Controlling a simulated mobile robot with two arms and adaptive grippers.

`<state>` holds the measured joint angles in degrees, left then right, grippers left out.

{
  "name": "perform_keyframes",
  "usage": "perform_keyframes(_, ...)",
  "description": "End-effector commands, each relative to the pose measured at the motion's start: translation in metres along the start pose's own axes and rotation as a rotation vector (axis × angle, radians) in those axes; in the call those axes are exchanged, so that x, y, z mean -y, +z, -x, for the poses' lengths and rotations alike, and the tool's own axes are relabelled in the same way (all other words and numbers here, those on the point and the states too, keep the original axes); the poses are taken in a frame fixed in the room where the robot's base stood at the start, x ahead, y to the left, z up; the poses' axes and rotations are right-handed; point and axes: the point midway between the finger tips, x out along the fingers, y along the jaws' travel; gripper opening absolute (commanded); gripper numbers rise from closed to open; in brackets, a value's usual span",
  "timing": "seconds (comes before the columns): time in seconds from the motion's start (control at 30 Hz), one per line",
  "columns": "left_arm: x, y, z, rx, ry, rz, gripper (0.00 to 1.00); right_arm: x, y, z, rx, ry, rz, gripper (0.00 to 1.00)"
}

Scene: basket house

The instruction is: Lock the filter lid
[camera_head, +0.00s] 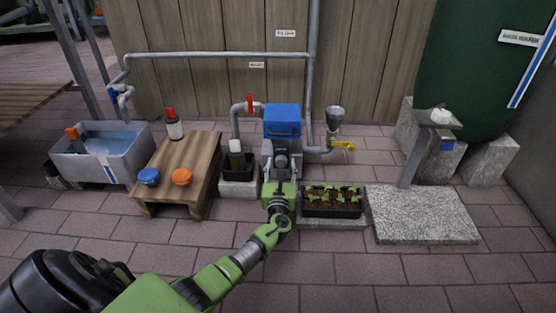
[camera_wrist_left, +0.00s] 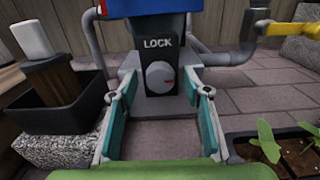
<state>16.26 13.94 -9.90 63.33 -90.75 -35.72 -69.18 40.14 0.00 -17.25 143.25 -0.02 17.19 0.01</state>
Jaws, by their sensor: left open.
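The filter unit has a blue lid (camera_head: 282,115) on top, and its blue underside also shows at the top of the left wrist view (camera_wrist_left: 150,7). Below it is a dark body with the word LOCK and a round grey knob (camera_wrist_left: 160,77) with a small red mark on its right side. My left gripper (camera_head: 281,163) is in front of this body, hiding the knob in the head view. In the left wrist view its fingers (camera_wrist_left: 161,95) are open and empty, spread to either side of the knob and apart from it. My right gripper is not in view.
A yellow-handled valve (camera_head: 342,146) and grey pipes surround the unit. A wooden table (camera_head: 200,160) and basin (camera_head: 95,170) lie further left.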

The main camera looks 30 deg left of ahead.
Motion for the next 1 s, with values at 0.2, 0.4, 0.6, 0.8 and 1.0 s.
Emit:
perform_keyframes(0.2,0.0009,0.0000,0.0003,0.000,0.000,0.000,0.44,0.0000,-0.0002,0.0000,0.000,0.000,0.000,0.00)
perform_keyframes(0.4,0.0007,0.0000,0.0002,0.000,0.000,0.000,0.16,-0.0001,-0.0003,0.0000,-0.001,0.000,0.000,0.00)
perform_keyframes(0.6,0.0007,0.0000,0.0002,0.000,0.000,0.001,0.06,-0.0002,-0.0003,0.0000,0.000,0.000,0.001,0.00)
perform_keyframes(0.8,0.0004,0.0001,0.0000,0.000,0.000,0.029,0.06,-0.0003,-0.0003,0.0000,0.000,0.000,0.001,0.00)
perform_keyframes(1.0,-0.0004,0.0006,-0.0003,0.001,0.000,0.124,0.06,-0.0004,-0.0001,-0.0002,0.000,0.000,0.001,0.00)
